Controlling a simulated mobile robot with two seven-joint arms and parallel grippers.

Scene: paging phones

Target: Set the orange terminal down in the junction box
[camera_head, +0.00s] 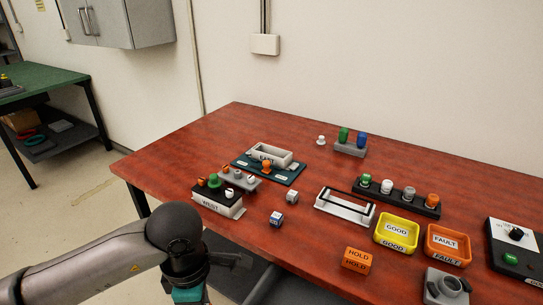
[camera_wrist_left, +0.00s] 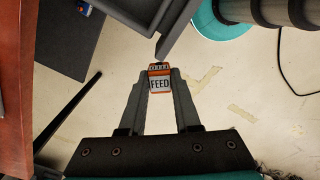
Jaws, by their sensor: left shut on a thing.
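My left gripper (camera_wrist_left: 160,78) is shut on an orange block with a white label reading FEED (camera_wrist_left: 160,84), which looks like the orange terminal. In the left wrist view it hangs over the floor, beside the table edge. In the head view my left arm is low at the front left, off the table's near edge, and I cannot make out the held block there. A pale open-topped box (camera_head: 285,158) on a dark green board, likely the junction box, stands toward the back left of the table. An orange knob is at its front. My right gripper is not in view.
The red-brown table (camera_head: 215,143) also bears a WRIST-labelled box (camera_head: 218,204), two small cubes, a white frame (camera_head: 345,209), a yellow GOOD tray (camera_head: 380,236), an orange FAULT tray (camera_head: 428,248) and an orange HOLD block (camera_head: 357,260). A green-topped table (camera_head: 45,77) stands far left.

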